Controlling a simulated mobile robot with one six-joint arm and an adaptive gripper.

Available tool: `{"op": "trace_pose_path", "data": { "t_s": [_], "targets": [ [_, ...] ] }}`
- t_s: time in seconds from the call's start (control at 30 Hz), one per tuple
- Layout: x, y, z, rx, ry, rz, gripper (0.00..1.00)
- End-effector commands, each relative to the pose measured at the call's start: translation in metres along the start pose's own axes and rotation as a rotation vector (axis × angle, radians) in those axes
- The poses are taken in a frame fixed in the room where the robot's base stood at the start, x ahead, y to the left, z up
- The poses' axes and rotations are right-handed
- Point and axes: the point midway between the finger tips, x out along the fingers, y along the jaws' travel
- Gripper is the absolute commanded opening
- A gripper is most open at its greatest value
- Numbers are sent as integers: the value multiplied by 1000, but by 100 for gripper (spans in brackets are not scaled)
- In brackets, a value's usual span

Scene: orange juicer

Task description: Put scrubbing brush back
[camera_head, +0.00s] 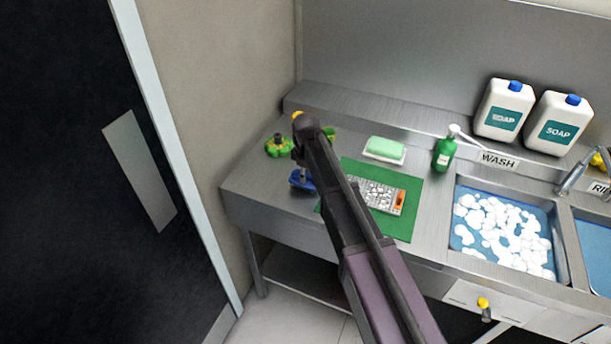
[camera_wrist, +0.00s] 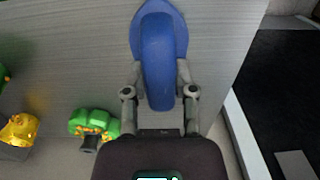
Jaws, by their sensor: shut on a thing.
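The scrubbing brush is blue with a rounded, pointed end. In the wrist view my gripper (camera_wrist: 160,74) is shut on the brush (camera_wrist: 158,38), with a grey finger on each side. In the head view a small part of the brush (camera_head: 301,181) shows beside my arm, over the left part of the steel counter (camera_head: 255,187). My arm hides most of the gripper there. I cannot tell whether the brush touches the counter.
A green knobbly object (camera_head: 279,146) stands behind the brush. A green mat (camera_head: 404,222) holds a metal grater (camera_head: 378,196); a green sponge (camera_head: 384,148) and green bottle (camera_head: 443,154) stand behind. The foamy wash sink (camera_head: 505,232) is right. A wall closes the left side.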

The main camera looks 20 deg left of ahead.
Motion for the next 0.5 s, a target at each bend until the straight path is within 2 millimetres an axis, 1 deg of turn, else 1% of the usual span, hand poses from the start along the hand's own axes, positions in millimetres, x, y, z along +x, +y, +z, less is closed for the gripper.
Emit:
{"op": "trace_pose_path", "data": {
  "t_s": [0.1,0.13,0.17,0.2,0.23,0.5],
  "targets": [
    [4,0,0,0,0,0,0],
    [3,0,0,0,0,0,41],
    [3,0,0,0,0,0,50],
    [3,0,0,0,0,0,62],
    [3,0,0,0,0,0,70],
    [3,0,0,0,0,0,70]
  ]
}}
